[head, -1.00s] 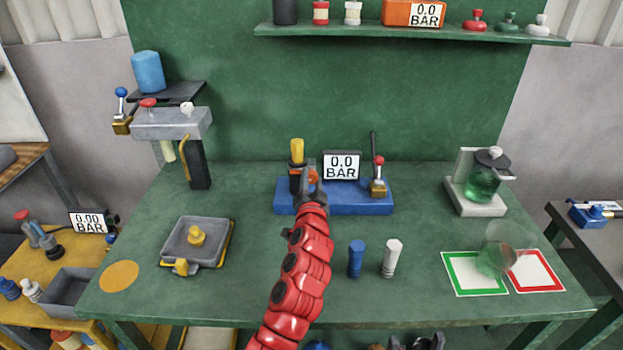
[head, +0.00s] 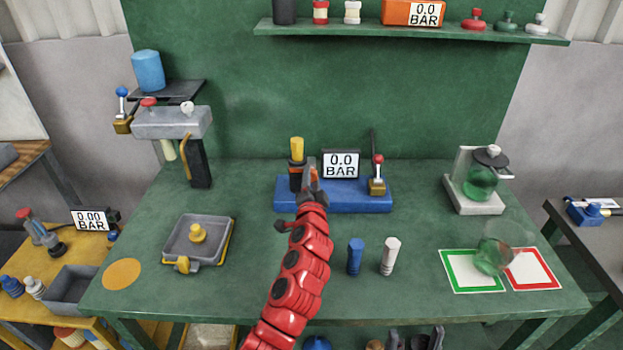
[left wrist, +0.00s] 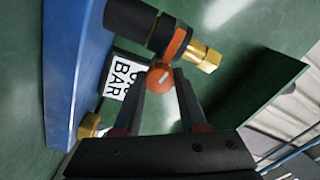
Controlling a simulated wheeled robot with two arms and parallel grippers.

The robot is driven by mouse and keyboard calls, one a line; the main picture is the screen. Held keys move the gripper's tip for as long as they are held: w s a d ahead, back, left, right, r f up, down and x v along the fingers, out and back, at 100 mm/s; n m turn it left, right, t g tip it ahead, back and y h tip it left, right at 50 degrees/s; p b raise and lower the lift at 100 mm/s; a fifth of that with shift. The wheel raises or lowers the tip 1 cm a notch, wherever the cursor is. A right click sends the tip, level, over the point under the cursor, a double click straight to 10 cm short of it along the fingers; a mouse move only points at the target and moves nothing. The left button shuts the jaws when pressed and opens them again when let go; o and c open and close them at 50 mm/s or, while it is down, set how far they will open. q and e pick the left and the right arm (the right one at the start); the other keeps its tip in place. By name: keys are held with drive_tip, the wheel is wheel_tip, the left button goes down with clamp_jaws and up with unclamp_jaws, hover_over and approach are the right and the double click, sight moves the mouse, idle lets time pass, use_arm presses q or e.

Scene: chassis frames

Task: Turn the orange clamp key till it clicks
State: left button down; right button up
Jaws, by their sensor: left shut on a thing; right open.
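The orange clamp key (left wrist: 161,77) is a rounded knob with a pale line on it. It sits beside an orange collar (left wrist: 176,45) around a black cylinder (left wrist: 132,25) with a yellow end. In the head view the cylinder (head: 297,178) stands upright on the blue base (head: 340,208), its yellow top up. My left gripper (head: 311,176) is at the collar's right side, and in the left wrist view its fingers (left wrist: 160,88) are shut on the key. The key is mostly hidden in the head view. My right gripper (head: 429,341) shows only dark fingertips at the bottom edge, apart and empty.
A gauge (head: 341,164) reading 0.0 BAR and a red-knobbed lever (head: 377,172) stand right of the cylinder. A blue peg (head: 355,257) and a white peg (head: 390,257) stand in front. A grey tray (head: 180,244) lies left.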

use_arm(q)
drive_tip(key=shift+c, duration=2.2)
unclamp_jaws()
drive_tip(key=shift+s, duration=0.1)
drive_tip(key=s+b, duration=0.3)
drive_tip(key=s, duration=1.4)
drive_tip(key=shift+f, duration=0.1)
